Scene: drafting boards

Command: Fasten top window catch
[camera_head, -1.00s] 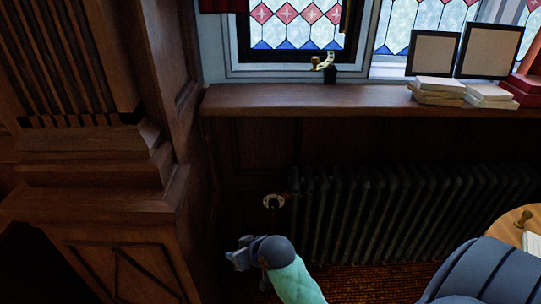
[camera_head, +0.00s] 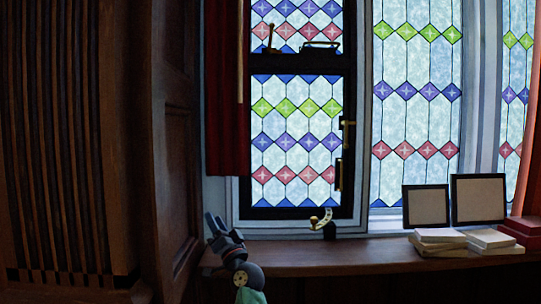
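The leaded window has a small top pane (camera_head: 297,22) above a dark crossbar (camera_head: 290,63) and a taller lower pane (camera_head: 290,110). A dark flat fitting (camera_head: 320,46) and a thin upright fitting (camera_head: 270,40) sit at the crossbar. A brass catch (camera_head: 347,124) and a long brass handle (camera_head: 339,174) are on the lower pane's right frame. I cannot tell which one is the top catch or whether any is fastened.
A brass stay (camera_head: 322,219) curves up at the lower frame. The sill (camera_head: 330,256) holds books (camera_head: 438,240) and two picture frames (camera_head: 425,205) at right. A red curtain (camera_head: 227,90) hangs left of the panes, beside wood panelling (camera_head: 175,130). The sill's middle is clear.

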